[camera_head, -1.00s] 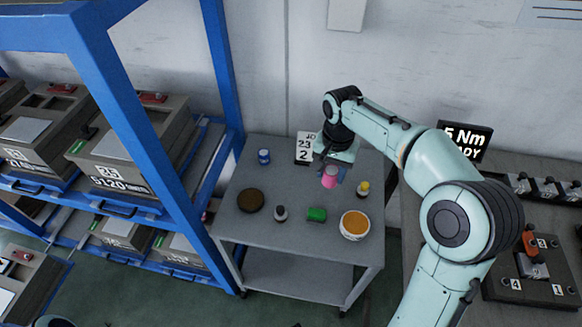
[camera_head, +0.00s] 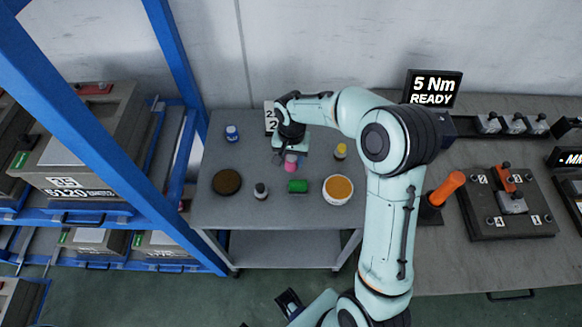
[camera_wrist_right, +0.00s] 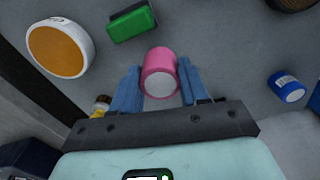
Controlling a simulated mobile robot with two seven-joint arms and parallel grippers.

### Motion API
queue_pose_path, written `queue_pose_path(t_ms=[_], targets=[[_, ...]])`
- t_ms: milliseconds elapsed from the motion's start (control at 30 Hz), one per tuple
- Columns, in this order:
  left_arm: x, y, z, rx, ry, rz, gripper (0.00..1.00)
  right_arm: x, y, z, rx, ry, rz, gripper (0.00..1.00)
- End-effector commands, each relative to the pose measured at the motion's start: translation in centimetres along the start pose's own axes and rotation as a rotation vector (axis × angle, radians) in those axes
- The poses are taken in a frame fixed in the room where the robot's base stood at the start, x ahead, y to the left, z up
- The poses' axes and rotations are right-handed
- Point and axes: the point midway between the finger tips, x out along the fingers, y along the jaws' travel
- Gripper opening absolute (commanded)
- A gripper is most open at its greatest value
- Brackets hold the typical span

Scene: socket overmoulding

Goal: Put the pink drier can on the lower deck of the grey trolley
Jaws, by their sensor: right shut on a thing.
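The pink drier can (camera_head: 290,163) is at the upper deck of the grey trolley (camera_head: 215,215), near its back middle. My right gripper (camera_head: 284,157) is shut on it. In the right wrist view the pink can (camera_wrist_right: 159,68) sits between the two blue fingers of my right gripper (camera_wrist_right: 157,90). I cannot tell whether the can touches the deck. The lower deck (camera_head: 285,248) shows below the front edge and its visible part is bare. My left gripper is not clearly seen; a dark piece shows at the bottom of the head view.
On the upper deck stand a blue can (camera_head: 232,133), a brown disc (camera_head: 227,182), a dark bottle (camera_head: 261,191), a green block (camera_head: 298,186), a white tub with orange top (camera_head: 338,189) and a yellow-capped bottle (camera_head: 340,151). A blue rack (camera_head: 175,75) stands left, a workbench (camera_head: 465,265) right.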

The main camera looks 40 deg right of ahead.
Motion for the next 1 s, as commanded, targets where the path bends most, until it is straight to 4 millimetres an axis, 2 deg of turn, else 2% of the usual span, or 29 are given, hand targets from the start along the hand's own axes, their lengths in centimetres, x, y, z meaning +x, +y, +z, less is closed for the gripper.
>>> queue_pose_path(t_ms=[233, 433, 833, 867, 900, 933, 1000], targets=[[0.1, -0.1, 0.0, 0.000, 0.000, 0.000, 0.43, 1.9, 0.0, 0.0, -0.002, -0.001, 0.002, 0.14], [0.4, -0.1, 0.1, 0.000, -0.001, 0.000, 0.43, 4.9, 0.0, 0.0, -0.001, -0.001, 0.002, 0.14], [0.7, -0.3, 0.1, -0.001, -0.003, -0.001, 0.43, 5.5, 0.0, 0.0, -0.001, 0.001, 0.000, 0.14], [0.7, -0.3, 0.1, -0.001, -0.002, -0.001, 0.43, 5.5, 0.0, 0.0, -0.001, 0.001, 0.000, 0.51], [0.6, -0.3, 0.1, -0.001, -0.002, -0.001, 0.43, 5.4, 0.0, 0.0, -0.001, 0.001, 0.000, 0.64], [0.6, -0.3, 0.1, -0.001, -0.002, -0.001, 0.43, 5.4, 0.0, 0.0, -0.001, 0.001, 0.000, 0.69], [0.6, -0.2, 0.1, -0.001, -0.002, -0.001, 0.43, 5.4, 0.0, 0.0, -0.001, 0.001, 0.000, 0.69]])
